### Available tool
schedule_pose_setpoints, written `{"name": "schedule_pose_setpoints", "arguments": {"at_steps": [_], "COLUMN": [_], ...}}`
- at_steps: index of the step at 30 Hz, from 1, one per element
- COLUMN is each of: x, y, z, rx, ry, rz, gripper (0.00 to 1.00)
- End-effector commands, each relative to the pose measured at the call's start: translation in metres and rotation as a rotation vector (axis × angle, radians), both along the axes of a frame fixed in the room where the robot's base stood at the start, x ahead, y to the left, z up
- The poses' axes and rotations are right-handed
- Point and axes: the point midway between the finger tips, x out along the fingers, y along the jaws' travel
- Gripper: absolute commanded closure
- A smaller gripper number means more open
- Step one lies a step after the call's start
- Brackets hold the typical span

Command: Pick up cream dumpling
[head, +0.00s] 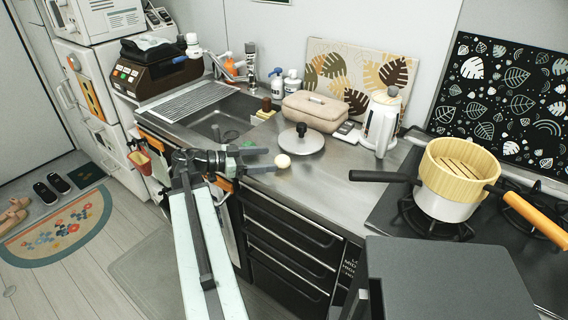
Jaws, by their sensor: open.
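The cream dumpling (283,161) is a small pale round ball on the steel counter, near its front edge, just in front of the pot lid. My gripper (268,160) is open at the end of my arm, which reaches in from the bottom of the head view. Its fingers point right, toward the dumpling, with the tips close to the dumpling's left side. I cannot tell whether they touch it. Nothing is held between the fingers.
A pot lid (301,140) lies just behind the dumpling. A beige box (316,112) and a white kettle (381,124) stand farther back. A pot with a wooden steamer (458,172) sits on the stove at right. The sink (222,124) is at left. Counter right of the dumpling is clear.

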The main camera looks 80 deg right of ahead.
Motion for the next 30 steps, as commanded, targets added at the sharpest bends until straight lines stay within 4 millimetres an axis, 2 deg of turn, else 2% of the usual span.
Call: {"name": "schedule_pose_setpoints", "arguments": {"at_steps": [4,8,11,17,20,24,25,30], "x": [-0.009,-0.029,-0.041,-0.044,-0.044,-0.044,-0.044,-0.044], "y": [-0.004,-0.013,-0.02,-0.022,-0.022,-0.022,-0.022,-0.022], "z": [-0.007,-0.018,-0.018,-0.017,-0.017,-0.017,-0.017,-0.017], "rx": [0.001,0.002,0.002,0.002,0.002,0.002,0.002,0.002], "ry": [-0.001,0.0,0.0,0.0,0.0,0.0,0.0,0.0], "rz": [-0.002,-0.003,-0.002,0.0,0.0,-0.001,-0.001,-0.001], "gripper": [0.26,0.26,0.26,0.26,0.49,0.88,0.92,0.92]}}
